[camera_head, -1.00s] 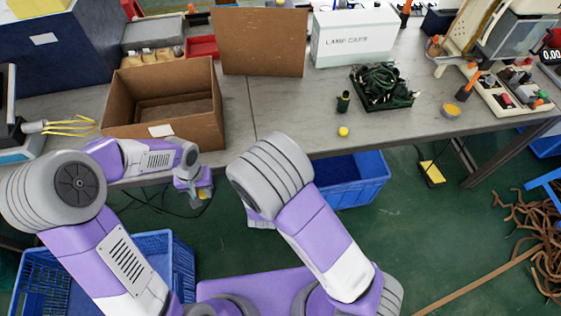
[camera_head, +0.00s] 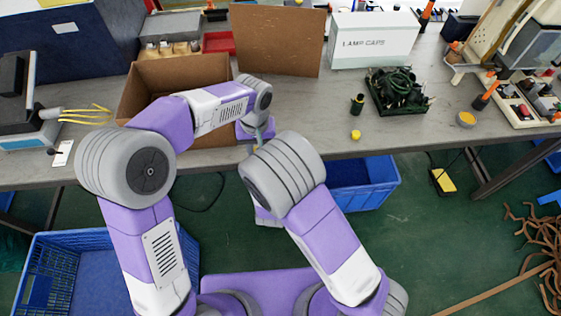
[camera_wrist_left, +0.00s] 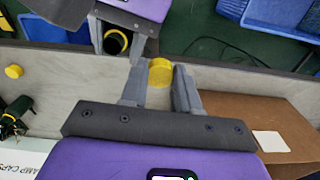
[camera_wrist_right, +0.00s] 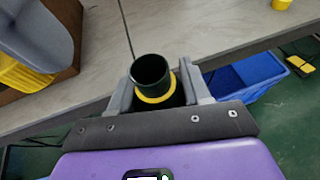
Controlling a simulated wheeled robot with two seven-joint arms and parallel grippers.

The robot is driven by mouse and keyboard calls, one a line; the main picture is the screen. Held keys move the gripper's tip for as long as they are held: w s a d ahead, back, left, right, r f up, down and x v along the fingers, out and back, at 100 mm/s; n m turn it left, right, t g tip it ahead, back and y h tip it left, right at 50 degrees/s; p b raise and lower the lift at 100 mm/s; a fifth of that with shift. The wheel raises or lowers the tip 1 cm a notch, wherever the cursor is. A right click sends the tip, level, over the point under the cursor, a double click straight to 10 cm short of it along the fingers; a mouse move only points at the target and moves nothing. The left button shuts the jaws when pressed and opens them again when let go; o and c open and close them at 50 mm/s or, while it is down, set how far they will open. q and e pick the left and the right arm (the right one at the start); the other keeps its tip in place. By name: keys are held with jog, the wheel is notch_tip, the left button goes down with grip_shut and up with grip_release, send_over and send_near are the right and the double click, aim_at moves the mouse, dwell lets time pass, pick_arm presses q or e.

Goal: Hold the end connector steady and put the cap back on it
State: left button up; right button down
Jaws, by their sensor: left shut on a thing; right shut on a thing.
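The end connector (camera_wrist_right: 151,72) is a dark, hollow cylinder with a yellow ring. My right gripper (camera_wrist_right: 160,95) is shut on it, its open mouth facing up in the right wrist view. My left gripper (camera_wrist_left: 160,85) is shut on the round yellow cap (camera_wrist_left: 160,72). The left wrist view also shows the connector (camera_wrist_left: 116,42) in the right jaws, a short way from the cap; the two are apart. In the head view my left gripper (camera_head: 256,136) is small near the table's front edge, and my right arm hides the right gripper.
Another dark connector (camera_head: 357,104) and a loose yellow cap (camera_head: 355,136) are on the table (camera_head: 310,110). A dark tray of cables (camera_head: 398,94) lies beyond them. An open cardboard box (camera_head: 140,92) stands behind my left arm. Blue crates (camera_head: 370,190) are on the floor.

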pick_arm(q)
jog(key=d+r, duration=0.1)
jog(key=d, duration=0.1)
jog(key=d+r, duration=0.1)
jog(key=d, duration=0.1)
jog(key=s+d+r, duration=0.1)
jog(key=d+r, duration=0.1)
jog(key=shift+r, duration=0.1)
jog(key=shift+f, duration=2.05)
jog(key=shift+s, duration=0.1)
jog(key=shift+f, duration=0.85)
jog(key=shift+f, duration=0.6)
